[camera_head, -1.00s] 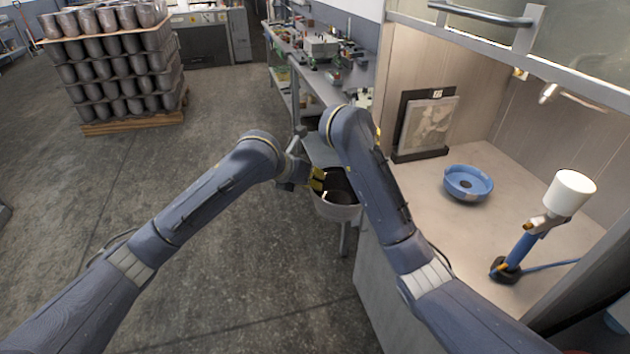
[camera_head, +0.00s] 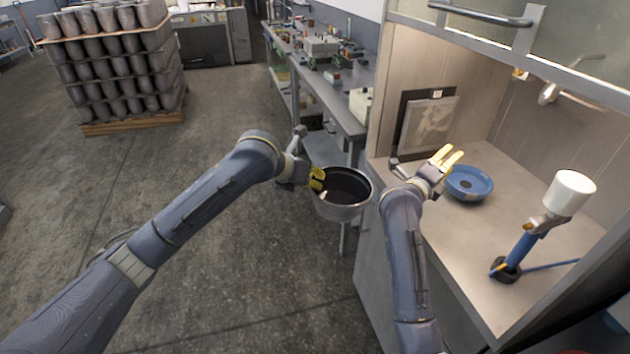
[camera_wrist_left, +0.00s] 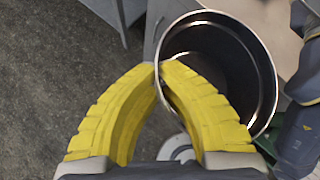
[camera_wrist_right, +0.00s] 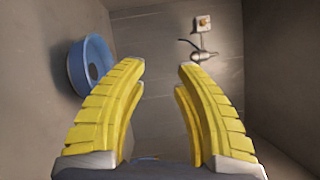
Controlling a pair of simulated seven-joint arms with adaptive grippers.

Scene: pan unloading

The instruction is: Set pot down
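A round metal pot (camera_head: 343,205) with a dark inside hangs in the air beside the booth; it also shows in the left wrist view (camera_wrist_left: 262,62). My left gripper (camera_head: 320,182) is at the pot's left rim. In the left wrist view its yellow fingers (camera_wrist_left: 158,68) meet on the pot wall, one outside and one inside the rim. My right gripper (camera_head: 449,156) is inside the booth, above the counter and left of a blue round turntable (camera_head: 469,186). In the right wrist view its fingers (camera_wrist_right: 160,68) are apart with nothing between them.
The booth counter (camera_head: 440,226) has free room at the front. A dark framed panel (camera_head: 427,125) stands at its back left. A spray gun with a white cup (camera_head: 570,193) stands at the right. A workbench (camera_head: 333,100) lies behind the pot.

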